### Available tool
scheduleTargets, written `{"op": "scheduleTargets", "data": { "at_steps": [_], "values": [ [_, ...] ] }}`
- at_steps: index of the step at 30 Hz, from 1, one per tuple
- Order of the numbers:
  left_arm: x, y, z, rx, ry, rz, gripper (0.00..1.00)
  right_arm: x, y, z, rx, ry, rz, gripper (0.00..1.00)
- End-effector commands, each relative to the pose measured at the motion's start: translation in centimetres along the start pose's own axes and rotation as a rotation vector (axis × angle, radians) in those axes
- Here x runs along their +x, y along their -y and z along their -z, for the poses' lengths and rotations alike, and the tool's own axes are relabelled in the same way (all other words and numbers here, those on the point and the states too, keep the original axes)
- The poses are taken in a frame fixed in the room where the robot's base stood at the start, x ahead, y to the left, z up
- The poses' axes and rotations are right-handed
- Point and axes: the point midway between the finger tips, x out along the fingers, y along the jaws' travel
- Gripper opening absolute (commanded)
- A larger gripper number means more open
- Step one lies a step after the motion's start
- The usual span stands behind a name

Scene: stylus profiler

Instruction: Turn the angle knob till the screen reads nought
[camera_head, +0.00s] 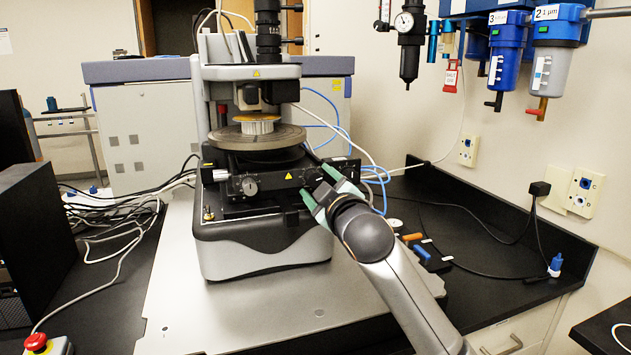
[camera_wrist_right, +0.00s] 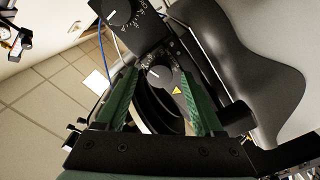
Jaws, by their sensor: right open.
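The profiler's dark front panel (camera_head: 270,183) is below its round stage, with a dial knob (camera_head: 249,186) on its left part. My right gripper (camera_head: 318,183) is at the panel's right end, its green fingers open and hiding that part in the head view. In the right wrist view, a dark round knob (camera_wrist_right: 160,76) with a pale pointer line and scale marks shows between the open fingers of the right gripper (camera_wrist_right: 158,78). I cannot tell whether they touch it. A second knob (camera_wrist_right: 118,13) is farther up. Which is the angle knob is unclear. No screen reading is visible. My left gripper is out of view.
The round stage (camera_head: 257,137) and optics column stand above the panel. Cables lie at the left, beside a black box (camera_head: 35,230). Small coloured items (camera_head: 420,250) lie right of my forearm. Filters (camera_head: 507,45) hang on the right wall. The grey base plate (camera_head: 235,310) is clear in front.

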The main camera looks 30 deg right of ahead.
Motion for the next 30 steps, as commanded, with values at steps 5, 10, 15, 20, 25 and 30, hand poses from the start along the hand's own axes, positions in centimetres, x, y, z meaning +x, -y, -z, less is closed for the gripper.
{"op": "scheduleTargets", "data": {
  "at_steps": [5,10,15,20,25,30],
  "values": [
    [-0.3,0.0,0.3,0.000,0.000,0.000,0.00,-2.2,-0.1,0.0,-0.002,0.000,0.000,0.69],
    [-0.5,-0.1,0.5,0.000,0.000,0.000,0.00,-4.3,-0.1,0.1,-0.002,0.000,0.000,0.69],
    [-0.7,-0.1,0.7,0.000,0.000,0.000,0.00,-6.2,0.0,0.0,-0.001,0.000,0.000,0.69],
    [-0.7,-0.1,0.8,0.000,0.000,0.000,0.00,-7.2,0.0,0.0,-0.001,0.001,0.000,0.69],
    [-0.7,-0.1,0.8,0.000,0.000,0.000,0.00,-7.3,0.0,0.0,-0.001,0.001,-0.001,0.69],
    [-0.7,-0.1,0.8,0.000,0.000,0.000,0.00,-7.2,0.0,0.0,-0.001,0.001,0.000,0.69]
  ]
}}
